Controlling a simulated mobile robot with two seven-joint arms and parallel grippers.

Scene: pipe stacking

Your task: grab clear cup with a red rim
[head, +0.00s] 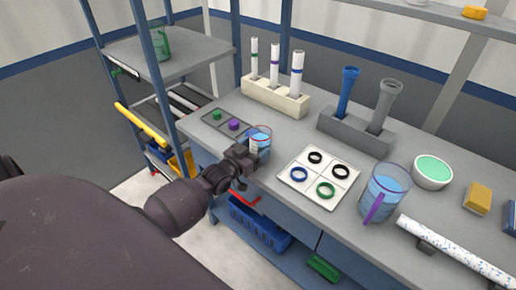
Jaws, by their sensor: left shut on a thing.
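The clear cup with a red rim (264,136) stands upright at the front left of the table and has blue liquid in it. My left gripper (250,153) reaches in from the left and is shut on the cup's near side. The gripper hides part of the cup's lower left wall. I cannot tell whether the cup's base touches the table. My right gripper is not in view.
A white tray (319,174) with several coloured rings lies right of the cup. Behind are a cream rack (275,95) with white tubes and a grey holder (355,132) with two pipes. A larger purple-handled pitcher (384,190) and a speckled pipe (455,250) are at right.

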